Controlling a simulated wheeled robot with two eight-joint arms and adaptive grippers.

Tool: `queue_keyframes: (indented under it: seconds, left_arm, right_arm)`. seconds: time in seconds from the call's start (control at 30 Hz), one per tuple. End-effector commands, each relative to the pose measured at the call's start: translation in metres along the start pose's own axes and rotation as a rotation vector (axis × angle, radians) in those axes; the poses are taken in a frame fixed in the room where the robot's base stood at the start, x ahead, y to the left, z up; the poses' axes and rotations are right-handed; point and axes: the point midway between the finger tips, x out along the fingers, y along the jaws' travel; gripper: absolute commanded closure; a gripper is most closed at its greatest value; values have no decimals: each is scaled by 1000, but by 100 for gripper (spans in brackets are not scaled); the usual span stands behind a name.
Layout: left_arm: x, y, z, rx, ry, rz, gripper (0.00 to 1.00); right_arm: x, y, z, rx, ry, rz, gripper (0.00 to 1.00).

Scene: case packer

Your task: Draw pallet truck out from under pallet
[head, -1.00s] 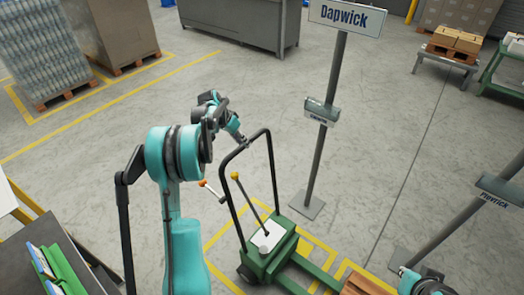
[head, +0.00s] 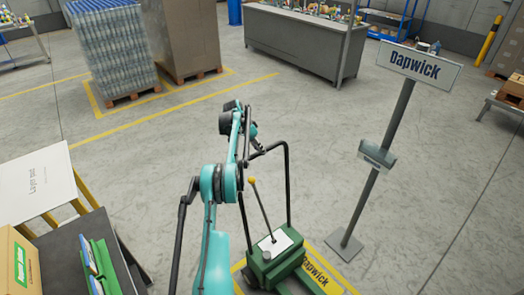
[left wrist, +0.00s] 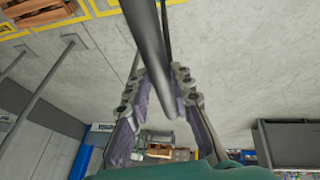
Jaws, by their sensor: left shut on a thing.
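The green pallet truck (head: 272,268) stands at the bottom middle of the head view, with a black loop handle (head: 287,185) rising from it. My left gripper (head: 257,147) is at the top bar of this handle, shut on it. In the left wrist view, the dark handle bar (left wrist: 148,45) runs between the fingers of my left gripper (left wrist: 165,112). A wooden pallet (left wrist: 40,12) shows at the upper left of that view. In the head view, the pallet and most of the forks are out of frame. My right gripper is not in view.
The Dapwick sign post (head: 385,165) stands just right of the truck. A dark table (head: 70,262) with green and blue items is at lower left. Wrapped pallet loads (head: 110,50) and a grey counter (head: 295,45) stand at the back. Open floor lies between.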

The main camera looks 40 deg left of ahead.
Motion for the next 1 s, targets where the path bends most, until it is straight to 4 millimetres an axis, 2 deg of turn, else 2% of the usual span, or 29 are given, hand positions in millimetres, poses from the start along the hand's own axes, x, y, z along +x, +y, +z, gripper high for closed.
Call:
queue_keyframes:
  seconds: [0.27, 0.3, 0.37, 0.4, 0.77, 0.87, 1.0]
  left_arm:
    - [2, 1, 1, 0, -2, 2, 100]
    - [2, 1, 1, 0, -2, 2, 76]
    - [2, 1, 0, 0, -2, 3, 60]
    - [2, 1, 0, 0, -2, 2, 57]
    - [-5, 0, 0, 0, 0, 1, 57]
    - [-19, 0, 0, 0, 0, 1, 57]
    - [-49, 0, 0, -2, 0, 1, 57]
  right_arm:
    - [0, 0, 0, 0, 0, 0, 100]
    - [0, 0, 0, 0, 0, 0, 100]
    - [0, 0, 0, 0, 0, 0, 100]
    - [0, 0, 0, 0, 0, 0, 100]
    - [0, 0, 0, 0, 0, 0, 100]
    - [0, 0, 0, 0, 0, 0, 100]
    - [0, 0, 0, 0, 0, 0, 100]
